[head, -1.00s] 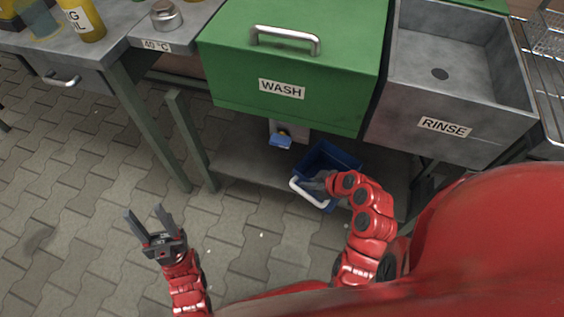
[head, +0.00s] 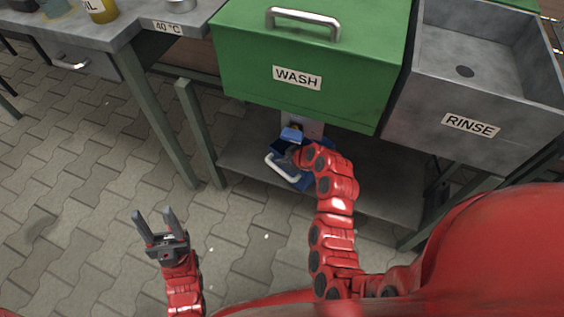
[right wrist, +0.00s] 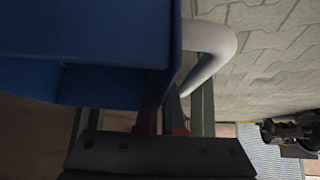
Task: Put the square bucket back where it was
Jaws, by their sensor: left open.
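The square blue bucket (head: 304,182) is under the front of the green wash tank, close below the blue tap (head: 291,134). Its white handle (head: 281,171) faces forward and left. My right gripper (head: 292,154) is at the bucket's rim, partly hidden by my arm. I cannot tell whether the bucket touches the shelf. My left gripper (head: 154,222) is open and empty above the paved floor.
The lower shelf (head: 375,185) is bare to the right of the bucket. A green table leg (head: 197,130) stands to its left. The green wash tank (head: 300,48) overhangs it, with the grey rinse basin (head: 470,125) at right. The paved floor in front is clear.

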